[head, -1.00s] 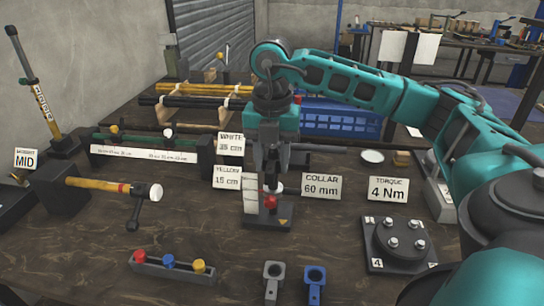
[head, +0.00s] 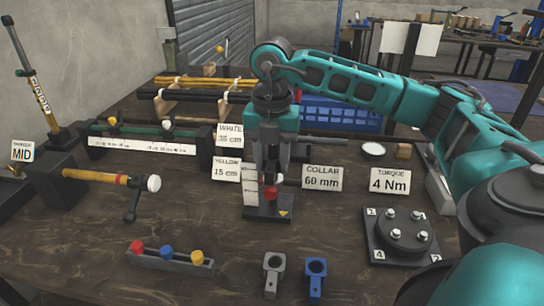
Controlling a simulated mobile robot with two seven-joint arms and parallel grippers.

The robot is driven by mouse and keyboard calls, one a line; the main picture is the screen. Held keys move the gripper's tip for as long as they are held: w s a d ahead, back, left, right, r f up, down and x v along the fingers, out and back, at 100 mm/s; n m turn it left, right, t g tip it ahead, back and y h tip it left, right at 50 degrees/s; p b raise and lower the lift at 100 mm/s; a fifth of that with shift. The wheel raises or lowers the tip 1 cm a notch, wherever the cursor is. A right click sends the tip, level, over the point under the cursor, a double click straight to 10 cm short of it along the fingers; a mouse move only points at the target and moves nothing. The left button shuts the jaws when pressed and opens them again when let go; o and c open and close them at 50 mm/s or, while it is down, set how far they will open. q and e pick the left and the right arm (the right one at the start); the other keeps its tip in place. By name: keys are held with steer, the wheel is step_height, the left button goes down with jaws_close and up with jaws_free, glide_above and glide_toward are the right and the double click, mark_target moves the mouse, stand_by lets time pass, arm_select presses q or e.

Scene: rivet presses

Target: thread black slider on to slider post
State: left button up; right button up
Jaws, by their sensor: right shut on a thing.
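My right gripper (head: 270,178) points straight down over a black base with a yellow triangle (head: 268,208). It is shut on a small part with a red knob (head: 270,193). The fingers hide most of this part, so I cannot tell whether it is the black slider. A white scale plate (head: 250,185) stands upright on the base beside the fingers. A post there is hidden by the gripper, and I cannot see whether the part is around it. My left gripper is not in view.
A "COLLAR 60 mm" sign (head: 321,178) stands just right of the gripper. A rack of coloured knobs (head: 172,262), a grey clamp (head: 272,276) and a blue clamp (head: 315,278) lie in front. A bolted plate (head: 399,238) is at right. A tilted post (head: 34,90) stands far left.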

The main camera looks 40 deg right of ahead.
mark_target(274, 161)
arm_select(q)
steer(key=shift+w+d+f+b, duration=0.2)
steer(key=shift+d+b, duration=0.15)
steer(key=shift+b, duration=0.25)
arm_select(e)
steer(key=shift+f, duration=0.9)
steer(key=o, duration=1.1)
steer(key=shift+s+r, duration=0.1)
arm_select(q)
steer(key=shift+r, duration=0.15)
arm_select(e)
steer(key=shift+a+r, duration=0.1)
arm_select(q)
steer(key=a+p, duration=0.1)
steer(key=p, duration=0.1)
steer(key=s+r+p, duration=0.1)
steer(key=p, duration=0.1)
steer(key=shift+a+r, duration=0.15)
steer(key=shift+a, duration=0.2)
arm_select(e)
step_height(274, 161, up, 13)
steer(key=shift+d, duration=0.2)
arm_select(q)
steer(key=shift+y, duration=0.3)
arm_select(e)
steer(key=shift+s, duration=0.1)
